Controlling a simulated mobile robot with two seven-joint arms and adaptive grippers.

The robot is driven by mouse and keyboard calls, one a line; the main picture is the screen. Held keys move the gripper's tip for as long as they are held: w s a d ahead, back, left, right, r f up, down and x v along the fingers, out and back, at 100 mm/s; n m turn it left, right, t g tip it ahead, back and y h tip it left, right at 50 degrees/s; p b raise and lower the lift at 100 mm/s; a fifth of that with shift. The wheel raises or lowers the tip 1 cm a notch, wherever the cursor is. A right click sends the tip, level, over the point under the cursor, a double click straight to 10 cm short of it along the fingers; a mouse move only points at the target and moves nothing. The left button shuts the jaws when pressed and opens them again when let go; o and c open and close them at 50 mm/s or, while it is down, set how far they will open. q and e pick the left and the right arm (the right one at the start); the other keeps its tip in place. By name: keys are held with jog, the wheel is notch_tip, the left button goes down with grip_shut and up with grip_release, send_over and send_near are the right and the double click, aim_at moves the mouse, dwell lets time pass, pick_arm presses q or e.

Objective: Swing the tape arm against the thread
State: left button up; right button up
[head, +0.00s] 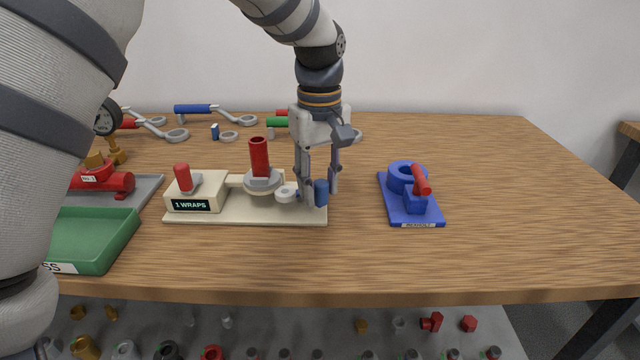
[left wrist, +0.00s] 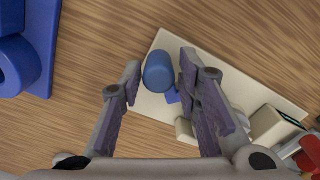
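The beige taping stand (head: 235,217) lies mid-table with a display reading "1 WRAPS". A red upright piece (head: 259,156) stands in its grey holder. A white tape roll (head: 286,193) sits beside it, at the end of the tape arm. A blue upright knob (head: 321,193) is at the stand's right end; it also shows in the left wrist view (left wrist: 158,72). My left gripper (head: 320,197) points down, fingers open on either side of the knob, with small gaps visible in the wrist view (left wrist: 160,68). The thread is too small to make out. My right gripper is out of view.
A blue fixture (head: 395,210) with a ring and red handle lies to the right. A green tray (head: 92,240) and a red piece on a grey plate (head: 145,190) are at left. Several wrenches, including a blue-handled one (head: 192,108), lie behind. The table's right side is clear.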

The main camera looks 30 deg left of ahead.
pick_arm(q)
jog(key=shift+f, duration=0.35)
jog(key=shift+c, duration=0.3)
grip_shut()
jog(key=shift+r, duration=0.1)
jog(key=shift+s+a+r+m+p, duration=0.1)
jog(key=shift+s+m+p, duration=0.2)
jog(key=shift+m, duration=0.5)
jog(key=shift+s+a+m, duration=0.25)
jog(key=shift+s+m, duration=0.2)
jog(key=shift+m, duration=0.75)
jog(key=shift+s+a+m, duration=0.25)
jog(key=shift+m, duration=0.6)
jog(key=shift+s+a+m, duration=0.25)
jog(key=shift+m, duration=0.55)
jog(key=shift+s+a+m, duration=0.25)
jog(key=shift+m, duration=0.6)
